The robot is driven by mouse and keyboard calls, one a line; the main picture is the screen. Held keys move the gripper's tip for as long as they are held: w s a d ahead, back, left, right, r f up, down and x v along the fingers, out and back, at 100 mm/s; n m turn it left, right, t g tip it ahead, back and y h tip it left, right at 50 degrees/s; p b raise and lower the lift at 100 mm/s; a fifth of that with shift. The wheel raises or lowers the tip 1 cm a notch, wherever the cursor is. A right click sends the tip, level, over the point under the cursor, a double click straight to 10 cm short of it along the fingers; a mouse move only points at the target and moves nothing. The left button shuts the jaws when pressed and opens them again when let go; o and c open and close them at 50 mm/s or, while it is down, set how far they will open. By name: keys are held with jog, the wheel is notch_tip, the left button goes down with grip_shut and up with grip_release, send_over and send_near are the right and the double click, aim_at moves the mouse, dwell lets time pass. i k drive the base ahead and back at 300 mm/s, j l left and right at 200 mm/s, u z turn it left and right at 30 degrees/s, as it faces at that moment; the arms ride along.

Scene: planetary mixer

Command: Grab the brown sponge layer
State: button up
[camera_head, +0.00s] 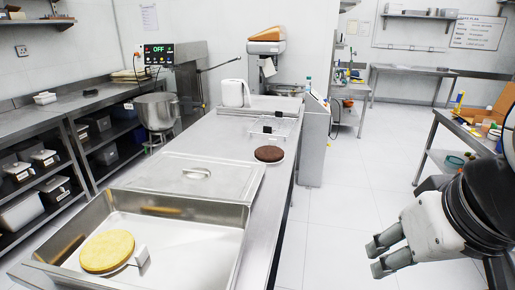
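The brown sponge layer (269,154) is a dark round disc on a thin pale base, lying on the steel counter (225,140) near its right edge. My gripper (374,257) is at the lower right, over the floor, to the right of the counter and well apart from the brown layer. Its two fingers point left with a gap between them, and nothing shows in it. A yellow sponge layer (107,251) lies in the open steel tray (200,243) at the front left.
A steel lid (197,177) lies between the tray and the brown layer. A wire rack (270,127) and a white paper roll (235,93) stand behind. A planetary mixer (172,85) with its bowl is at the left. The white floor right of the counter is clear.

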aim_at(269, 153)
jog(key=i+l+u, duration=0.35)
jog(key=l, duration=0.2)
jog(key=i+l+u, duration=0.15)
jog(key=l, duration=0.2)
jog(key=i+l+u, duration=0.15)
jog(key=l, duration=0.15)
jog(key=l+u, duration=0.15)
jog(key=l, duration=0.2)
jog(key=i+l+u, duration=0.3)
jog(key=l, duration=0.3)
jog(key=i+l+u, duration=0.25)
jog(key=i+l, duration=0.15)
jog(key=l, duration=0.3)
jog(key=i+l+u, duration=0.15)
jog(key=l, duration=0.2)
jog(key=i+l+u, duration=0.15)
jog(key=l, duration=0.2)
jog(key=i+l+u, duration=0.15)
jog(key=l, duration=0.25)
jog(key=i+l, duration=0.1)
jog(key=l, duration=0.4)
jog(key=i+l+u, duration=0.1)
jog(key=l, duration=0.4)
